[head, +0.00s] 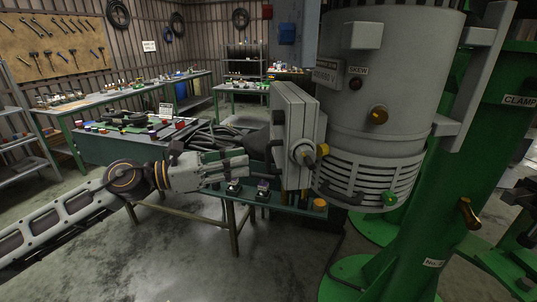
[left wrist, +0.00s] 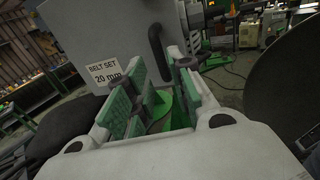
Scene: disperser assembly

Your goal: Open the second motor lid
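A large grey motor drum (head: 375,100) stands at right in the head view. A grey box-shaped lid (head: 297,125) is on its left side, with a dark curved handle (head: 271,150) on its left face. In the left wrist view a grey panel (left wrist: 95,35) labelled "BELT SET 20 mm" carries a dark curved handle (left wrist: 157,52) just beyond my fingertips. My left gripper (head: 247,170) is open, its fingers pointing right towards the lid. Its green-padded fingers (left wrist: 158,82) have a clear gap between them, with nothing held. My right gripper is not in view.
A green frame (head: 450,200) supports the motor at right. A low table (head: 285,208) with small knobs sits below the left gripper. Dark hoses (head: 220,136) lie behind the gripper. Workbenches (head: 110,95) stand farther back. The floor at front left is clear beyond my arm.

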